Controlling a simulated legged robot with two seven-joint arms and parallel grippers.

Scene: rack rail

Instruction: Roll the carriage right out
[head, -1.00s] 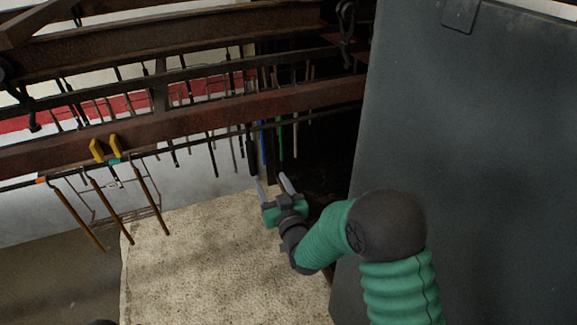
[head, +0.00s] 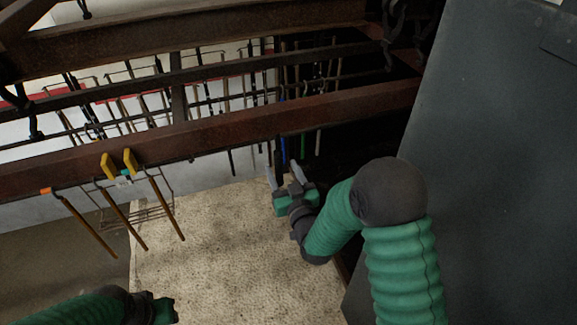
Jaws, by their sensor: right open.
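Long rusty rails run across the scene, with a thin dark rod below the nearest rail (head: 230,131). A wire frame with brown-handled tools (head: 130,210) hangs at its left end, and two yellow pieces (head: 119,163) sit on the rail above it; I cannot tell for sure which part is the carriage. My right gripper (head: 284,174) is open and empty, below the rail near its right part, in front of hanging tools. It appears apart from them. My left gripper (head: 163,310) is at the bottom left edge, well below the wire frame; its jaws are not clear.
Several thin tools (head: 225,95) hang from the rails behind. A blue one (head: 283,150) and a green one (head: 303,145) hang near my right gripper. A large dark grey panel (head: 490,150) stands on the right. The pale speckled surface (head: 215,250) below is clear.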

